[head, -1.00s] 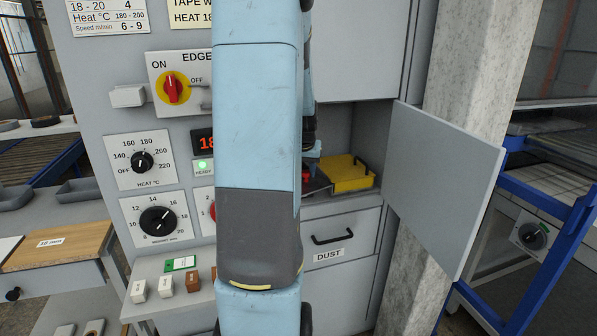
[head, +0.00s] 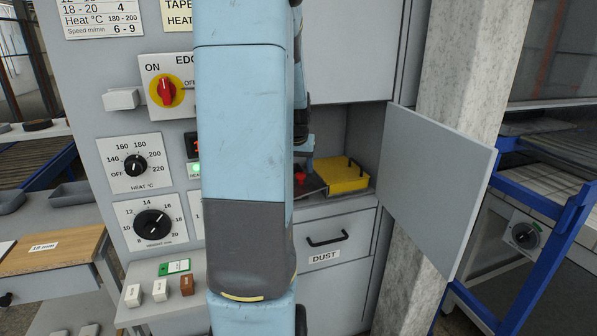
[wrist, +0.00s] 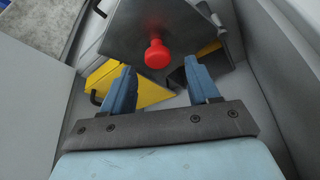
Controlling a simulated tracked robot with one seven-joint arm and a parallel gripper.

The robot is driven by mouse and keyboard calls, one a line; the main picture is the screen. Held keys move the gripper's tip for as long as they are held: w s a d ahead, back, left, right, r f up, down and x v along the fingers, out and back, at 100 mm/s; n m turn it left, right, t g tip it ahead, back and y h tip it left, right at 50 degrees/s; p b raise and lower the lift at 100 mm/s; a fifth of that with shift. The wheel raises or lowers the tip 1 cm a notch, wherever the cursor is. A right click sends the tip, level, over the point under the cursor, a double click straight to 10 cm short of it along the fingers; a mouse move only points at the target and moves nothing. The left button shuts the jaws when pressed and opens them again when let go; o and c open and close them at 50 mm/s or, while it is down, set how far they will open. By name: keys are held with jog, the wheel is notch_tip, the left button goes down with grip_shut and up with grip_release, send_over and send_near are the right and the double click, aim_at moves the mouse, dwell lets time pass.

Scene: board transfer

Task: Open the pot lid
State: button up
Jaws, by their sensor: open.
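The pot lid is a grey plate (wrist: 185,25) with a red knob (wrist: 157,53), seen in the wrist view. In the head view the red knob (head: 300,178) shows small inside the open cabinet bay, partly hidden by my arm. My gripper (wrist: 160,69) is open and empty. Its two blue fingers point toward the knob and appear one on either side of it in the picture. I cannot tell how much space lies between the fingertips and the knob. The pot's body under the lid is hidden.
A yellow lid or box (head: 343,177) with a black handle stands right of the knob. The open grey door (head: 440,190) stands at the bay's right. Below is the DUST drawer (head: 325,242). The bay's walls are close around my gripper. Dials cover the panel at left.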

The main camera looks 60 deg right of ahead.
jog(key=v, duration=1)
jog(key=shift+a+r, duration=0.2)
jog(key=shift+r, duration=0.05)
jog(key=w+a+f+n+y, duration=0.15)
jog(key=w+a, duration=0.25)
jog(key=a, duration=0.6)
jog(key=w+a+n+y, duration=0.15)
jog(key=w+a, duration=0.25)
jog(key=a, duration=0.7)
jog(key=s+a+r+n+t, duration=0.1)
jog(key=s+a+n, duration=0.1)
jog(key=a, duration=0.5)
jog(key=s+a+r+n+t, duration=0.1)
jog(key=s+a+n, duration=0.2)
jog(key=a, duration=0.5)
jog(key=s+a+r+n+t+y, duration=0.1)
jog(key=s+a+r+n, duration=0.1)
jog(key=a+n, duration=0.3)
jog(key=shift+s+a+t, duration=0.4)
jog(key=shift+s+a, duration=0.2)
jog(key=shift+a, duration=0.75)
